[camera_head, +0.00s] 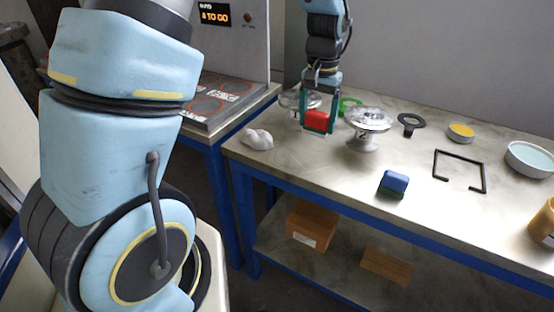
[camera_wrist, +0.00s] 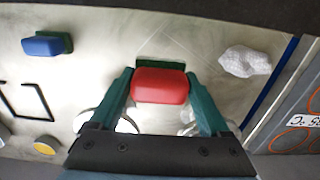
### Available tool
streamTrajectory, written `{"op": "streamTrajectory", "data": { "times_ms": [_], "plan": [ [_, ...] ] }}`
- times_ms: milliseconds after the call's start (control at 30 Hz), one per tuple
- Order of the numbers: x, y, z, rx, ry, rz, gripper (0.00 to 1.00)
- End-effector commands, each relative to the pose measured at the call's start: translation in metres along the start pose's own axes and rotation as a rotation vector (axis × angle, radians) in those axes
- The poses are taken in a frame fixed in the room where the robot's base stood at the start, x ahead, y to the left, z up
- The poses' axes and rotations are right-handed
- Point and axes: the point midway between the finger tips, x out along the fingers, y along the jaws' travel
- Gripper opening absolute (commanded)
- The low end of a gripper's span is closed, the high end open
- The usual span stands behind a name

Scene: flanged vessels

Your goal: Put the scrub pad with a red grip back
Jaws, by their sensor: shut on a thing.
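The scrub pad with a red grip (camera_head: 317,121) is between the two green fingers of my gripper (camera_head: 318,124), which is shut on its red grip. In the wrist view the red grip (camera_wrist: 160,86) fills the space between the fingertips (camera_wrist: 160,80), and its green pad (camera_wrist: 160,63) shows along the far edge. The pad is at or just above the table top (camera_head: 310,165); I cannot tell whether it touches. A second scrub pad with a blue grip (camera_head: 393,183) lies near the table's front edge, and shows at upper left in the wrist view (camera_wrist: 46,45).
A silver flanged vessel (camera_head: 366,123) stands just right of my gripper; another (camera_head: 296,99) is partly hidden behind it. A white lump (camera_head: 257,139) lies left. A black open frame (camera_head: 461,168), yellow tin (camera_head: 461,132), black ring tool (camera_head: 410,123) and bowl (camera_head: 530,157) lie right.

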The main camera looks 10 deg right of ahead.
Motion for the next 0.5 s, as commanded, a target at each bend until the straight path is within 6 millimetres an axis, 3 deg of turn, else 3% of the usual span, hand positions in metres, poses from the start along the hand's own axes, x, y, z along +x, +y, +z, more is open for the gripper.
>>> {"op": "streamTrajectory", "data": {
  "times_ms": [100,300,500],
  "plan": [
    [0.006,0.008,0.001,0.017,-0.003,-0.001,0.28],
    [0.040,0.008,0.001,0.018,-0.006,-0.002,0.28],
    [0.059,0.008,0.000,0.017,-0.002,-0.002,0.28]
  ]
}}
